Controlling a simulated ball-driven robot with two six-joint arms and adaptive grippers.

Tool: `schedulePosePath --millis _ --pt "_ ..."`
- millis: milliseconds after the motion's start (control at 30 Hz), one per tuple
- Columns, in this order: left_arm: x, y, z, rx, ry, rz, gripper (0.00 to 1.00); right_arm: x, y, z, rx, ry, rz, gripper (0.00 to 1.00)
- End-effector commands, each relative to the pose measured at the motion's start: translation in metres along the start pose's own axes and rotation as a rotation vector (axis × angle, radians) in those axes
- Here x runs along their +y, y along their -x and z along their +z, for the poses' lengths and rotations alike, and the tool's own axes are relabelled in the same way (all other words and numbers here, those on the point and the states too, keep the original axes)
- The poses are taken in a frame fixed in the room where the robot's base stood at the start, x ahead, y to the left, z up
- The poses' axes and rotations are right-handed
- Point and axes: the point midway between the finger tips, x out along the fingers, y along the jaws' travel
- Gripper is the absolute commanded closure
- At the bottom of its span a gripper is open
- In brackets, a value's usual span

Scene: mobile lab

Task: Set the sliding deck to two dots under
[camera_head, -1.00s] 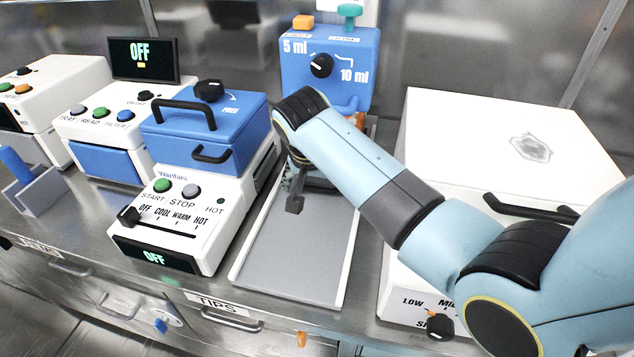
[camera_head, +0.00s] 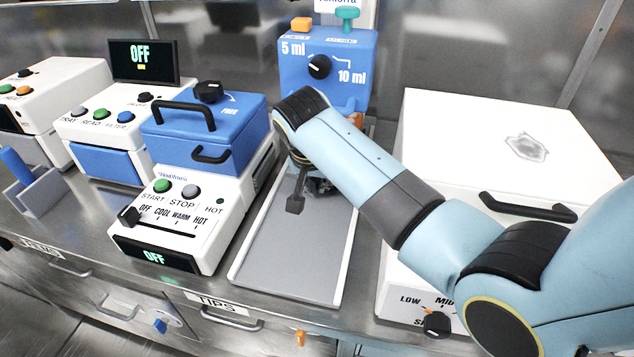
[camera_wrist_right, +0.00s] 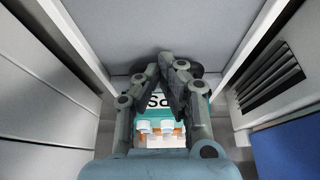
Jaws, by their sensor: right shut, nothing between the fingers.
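The sliding deck (camera_head: 294,262) is a long grey plate between two pale rails, reaching from under the blue 5 ml / 10 ml dispenser (camera_head: 345,92) to the counter's front. No dots can be made out on it. My right gripper (camera_head: 295,204) hangs over the deck's rear half, partly hidden by my arm. In the right wrist view the gripper (camera_wrist_right: 180,80) is shut and empty, its fingertips pointing at the grey deck surface (camera_wrist_right: 160,20). A teal box (camera_wrist_right: 190,106) with upside-down letters shows behind the fingers. I cannot tell whether the fingers touch the deck. My left gripper is not in view.
A white heater unit with a blue lid (camera_head: 238,145) stands close at the deck's left. A large white box (camera_head: 455,140) with a black handle (camera_head: 525,207) stands at its right. The deck's front half is bare.

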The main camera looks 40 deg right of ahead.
Motion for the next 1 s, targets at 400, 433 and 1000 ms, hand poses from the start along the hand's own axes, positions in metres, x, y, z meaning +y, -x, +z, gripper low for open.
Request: schedulePosePath --millis 400,433,1000 --pt "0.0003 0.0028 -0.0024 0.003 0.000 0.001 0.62 -0.0029 -0.0012 0.0065 -0.007 0.001 -0.010 0.98" --pt "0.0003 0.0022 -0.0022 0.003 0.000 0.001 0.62 -0.0028 -0.0018 0.0068 -0.007 0.001 -0.010 0.94" --pt "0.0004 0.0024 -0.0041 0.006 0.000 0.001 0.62 -0.0012 -0.0006 0.0042 -0.002 0.001 -0.005 0.20"
